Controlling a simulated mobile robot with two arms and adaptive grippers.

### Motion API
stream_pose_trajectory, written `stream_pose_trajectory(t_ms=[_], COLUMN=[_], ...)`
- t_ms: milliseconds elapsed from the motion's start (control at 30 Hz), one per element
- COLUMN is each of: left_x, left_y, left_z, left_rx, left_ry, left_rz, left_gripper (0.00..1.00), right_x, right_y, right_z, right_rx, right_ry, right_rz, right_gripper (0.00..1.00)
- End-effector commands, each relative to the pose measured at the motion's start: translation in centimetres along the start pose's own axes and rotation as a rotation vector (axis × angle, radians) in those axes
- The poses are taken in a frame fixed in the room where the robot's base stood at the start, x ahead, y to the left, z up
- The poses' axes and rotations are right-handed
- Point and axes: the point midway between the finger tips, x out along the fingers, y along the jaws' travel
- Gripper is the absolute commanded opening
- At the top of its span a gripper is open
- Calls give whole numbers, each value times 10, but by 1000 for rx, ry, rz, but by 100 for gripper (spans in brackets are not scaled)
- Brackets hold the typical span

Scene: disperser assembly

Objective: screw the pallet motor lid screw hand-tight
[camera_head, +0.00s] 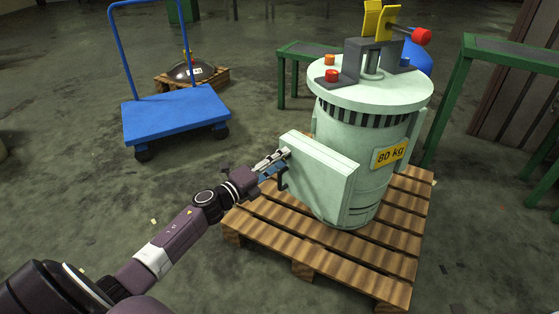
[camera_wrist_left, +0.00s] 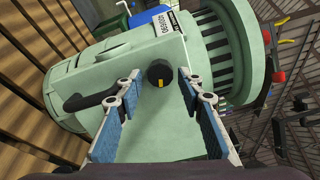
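The pallet motor (camera_head: 340,190) is a pale green cylinder standing upright on a wooden pallet. Its lid (camera_head: 325,175) is a flat box-shaped panel on the side facing my left arm. In the left wrist view, the lid screw (camera_wrist_left: 158,73) is a round black knob with a yellow mark on the pale green lid (camera_wrist_left: 120,60). My left gripper (camera_head: 272,163) is at the lid's left side; in the wrist view its blue-padded fingers (camera_wrist_left: 158,85) are open, one on each side of the screw, with gaps showing. The screw is hidden in the head view. My right gripper is out of view.
A black handle (camera_wrist_left: 92,102) sticks out of the lid close to the left finger. The wooden pallet (camera_head: 300,250) lies under the motor. A blue cart (camera_head: 175,112) and a dark dome on a small pallet (camera_head: 195,72) stand behind. Green tables flank the motor.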

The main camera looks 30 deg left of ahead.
Motion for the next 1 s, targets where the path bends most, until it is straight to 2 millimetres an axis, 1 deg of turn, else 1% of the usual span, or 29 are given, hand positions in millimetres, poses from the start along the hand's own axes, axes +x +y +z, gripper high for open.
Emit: stream_pose_trajectory(t_ms=[300,367,467,567,800,1000], left_x=[-1,-3,-13,-28,-75,-105], left_y=[0,0,1,2,2,1], left_z=[1,0,0,0,-1,0], left_rx=[-2,-2,-3,-2,-3,-4], left_ry=[-1,-1,-1,0,0,0], left_rz=[0,0,1,3,3,1], left_gripper=[41,41,41,41,41,41], right_x=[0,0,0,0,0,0], right_y=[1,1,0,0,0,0], right_z=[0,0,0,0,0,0], right_rx=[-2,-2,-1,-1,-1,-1], right_ry=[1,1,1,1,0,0], right_rz=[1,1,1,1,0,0], right_gripper=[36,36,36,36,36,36])
